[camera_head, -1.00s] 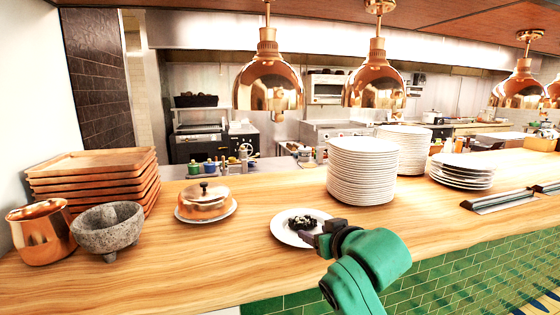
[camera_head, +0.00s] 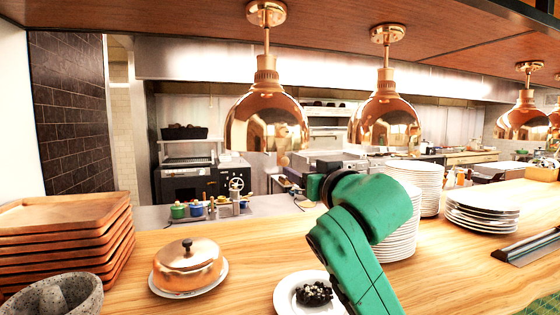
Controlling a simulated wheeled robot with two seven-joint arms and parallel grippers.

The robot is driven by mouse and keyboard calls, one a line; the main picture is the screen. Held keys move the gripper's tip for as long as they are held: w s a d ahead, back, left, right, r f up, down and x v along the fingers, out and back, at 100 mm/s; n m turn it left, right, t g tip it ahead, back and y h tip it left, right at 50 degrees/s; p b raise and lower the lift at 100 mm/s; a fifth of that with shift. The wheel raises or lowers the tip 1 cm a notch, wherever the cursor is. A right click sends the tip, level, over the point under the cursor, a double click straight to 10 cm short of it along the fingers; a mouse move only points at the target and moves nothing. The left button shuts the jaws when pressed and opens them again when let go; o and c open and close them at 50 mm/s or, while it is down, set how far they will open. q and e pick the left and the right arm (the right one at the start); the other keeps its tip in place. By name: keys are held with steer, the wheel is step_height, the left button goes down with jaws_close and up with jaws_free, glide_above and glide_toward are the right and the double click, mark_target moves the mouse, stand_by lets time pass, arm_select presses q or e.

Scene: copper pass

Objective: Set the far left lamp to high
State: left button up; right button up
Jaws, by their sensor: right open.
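The far left lamp (camera_head: 266,122) is a shiny copper dome hanging from the ceiling on a thin rod, left of centre. A small round copper piece (camera_head: 283,160) shows just below its rim at the right. My right gripper (camera_head: 292,168) is raised and open, just below the right part of that lamp's rim and close to the small piece. I cannot tell whether they touch. My green right arm comes up from the bottom and hides part of the counter and plates. The lamp's setting cannot be read. My left gripper is out of view.
A second copper lamp (camera_head: 385,122) hangs close on the right, with another (camera_head: 524,120) farther right. Below on the wooden counter (camera_head: 236,270) stand wooden trays (camera_head: 70,245), a copper-lidded dish (camera_head: 188,265), a plate of dark food (camera_head: 290,292) and stacked plates (camera_head: 480,215).

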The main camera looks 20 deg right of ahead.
mark_target(285, 162)
steer(key=w+p, duration=0.1)
steer(key=w, duration=0.3)
steer(key=w+p, duration=0.2)
steer(key=w, duration=0.2)
steer(key=w+a+p, duration=0.1)
steer(key=w, duration=0.3)
steer(key=shift+r+p, duration=0.15)
steer(key=shift+p, duration=0.15)
steer(key=shift+w, duration=0.2)
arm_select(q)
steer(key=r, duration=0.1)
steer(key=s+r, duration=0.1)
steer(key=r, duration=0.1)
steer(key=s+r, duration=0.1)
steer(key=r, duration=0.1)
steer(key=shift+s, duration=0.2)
arm_select(e)
jaws_close()
